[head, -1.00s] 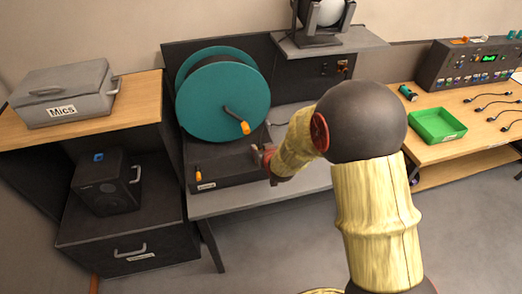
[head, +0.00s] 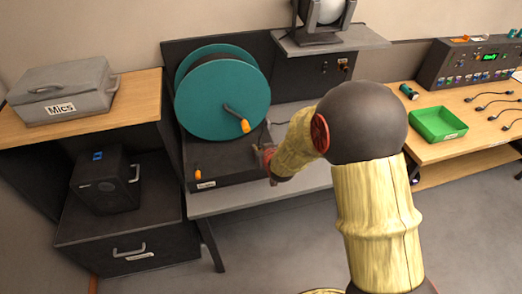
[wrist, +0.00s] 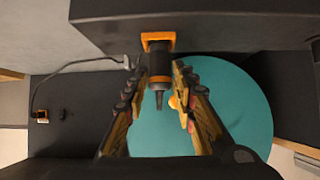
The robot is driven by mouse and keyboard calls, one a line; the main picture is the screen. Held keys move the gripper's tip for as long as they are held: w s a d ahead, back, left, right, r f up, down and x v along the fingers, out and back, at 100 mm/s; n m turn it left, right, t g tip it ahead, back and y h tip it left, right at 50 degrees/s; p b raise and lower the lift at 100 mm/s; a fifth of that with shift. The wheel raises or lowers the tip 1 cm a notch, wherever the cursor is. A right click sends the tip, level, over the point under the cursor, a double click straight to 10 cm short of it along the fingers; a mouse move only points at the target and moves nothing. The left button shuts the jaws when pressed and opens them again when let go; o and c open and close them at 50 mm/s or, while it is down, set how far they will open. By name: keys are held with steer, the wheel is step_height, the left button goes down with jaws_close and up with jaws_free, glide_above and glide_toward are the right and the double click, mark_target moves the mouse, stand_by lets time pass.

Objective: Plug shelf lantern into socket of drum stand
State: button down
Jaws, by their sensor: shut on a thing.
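The shelf lantern (head: 325,12) stands on the grey shelf at the top, cut off by the picture edge. The drum stand (head: 230,172) has a dark base with a large teal drum (head: 215,100) and an orange-tipped crank. My gripper (head: 264,158) is at the right side of that base. In the wrist view my gripper (wrist: 164,100) has its fingers on either side of a black plug (wrist: 158,66) and is shut on it. The plug lines up with an orange socket (wrist: 158,40) on the dark base and appears to meet it. How deep it sits cannot be told.
A grey case (head: 62,92) and black speaker (head: 105,180) stand left. A green tray (head: 437,124) and a control desk (head: 470,62) are right.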

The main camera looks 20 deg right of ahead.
steer(key=shift+f+b, duration=0.55)
steer(key=shift+b, duration=0.15)
stand_by(0.8)
steer(key=shift+s+f, duration=0.15)
steer(key=shift+f, duration=0.05)
stand_by(0.6)
steer(key=c, duration=1.7)
jaws_free()
steer(key=shift+c, duration=0.2)
steer(key=o, duration=0.4)
steer(key=shift+c, duration=0.2)
steer(key=shift+r, duration=0.15)
steer(key=v, duration=1.1)
steer(key=shift+s+r, duration=0.2)
steer(key=shift+s, duration=0.05)
